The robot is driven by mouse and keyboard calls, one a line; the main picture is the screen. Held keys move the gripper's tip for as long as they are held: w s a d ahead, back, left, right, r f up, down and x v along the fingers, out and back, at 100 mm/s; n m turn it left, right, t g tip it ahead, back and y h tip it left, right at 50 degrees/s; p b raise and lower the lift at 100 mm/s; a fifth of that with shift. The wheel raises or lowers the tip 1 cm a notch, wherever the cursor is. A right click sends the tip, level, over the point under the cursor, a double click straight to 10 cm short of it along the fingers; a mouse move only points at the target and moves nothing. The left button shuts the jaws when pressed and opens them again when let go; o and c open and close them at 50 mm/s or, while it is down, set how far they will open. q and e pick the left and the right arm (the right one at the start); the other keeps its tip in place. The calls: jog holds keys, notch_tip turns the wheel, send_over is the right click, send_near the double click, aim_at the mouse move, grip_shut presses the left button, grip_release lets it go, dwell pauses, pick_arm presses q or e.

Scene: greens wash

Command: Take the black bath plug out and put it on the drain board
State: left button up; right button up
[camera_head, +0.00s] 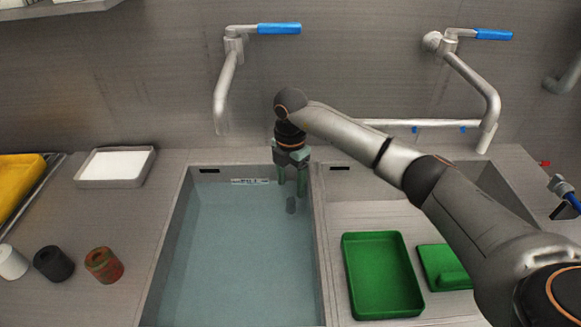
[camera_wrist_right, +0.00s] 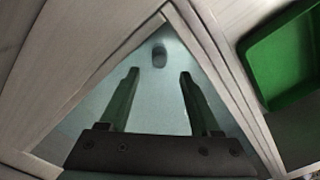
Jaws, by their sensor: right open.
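A small dark plug (camera_head: 291,204) shows in the water-filled sink (camera_head: 240,250), near its back right corner. In the right wrist view the dark plug (camera_wrist_right: 159,57) lies ahead of the fingertips, roughly between their lines. My right gripper (camera_head: 291,182) points down over the sink, its green fingers apart and empty just above the plug in the picture. Both open fingers (camera_wrist_right: 158,72) show in the right wrist view, apart from the plug. How deep the fingers reach is hard to tell. My left gripper is in neither view.
Green trays (camera_head: 382,314) stand right of the sink, beneath my right arm. Several small pots (camera_head: 104,265), a white tray (camera_head: 115,168) and a yellow item (camera_head: 18,180) are on the left. Taps (camera_head: 226,85) hang over the back. Bare counter (camera_head: 130,225) lies left of the sink.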

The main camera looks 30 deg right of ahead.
aim_at(291, 199)
notch_tip(291, 199, down, 7)
jog(key=shift+f, duration=0.1)
dwell(0.4)
grip_shut()
dwell(0.4)
jog(key=shift+w+r, duration=0.1)
jog(key=shift+r, duration=0.2)
jog(key=shift+r+p, duration=2.05)
jog(key=shift+r, duration=0.1)
jog(key=shift+r, duration=0.25)
jog(key=shift+r+p, duration=2.5)
jog(key=shift+r, duration=1.5)
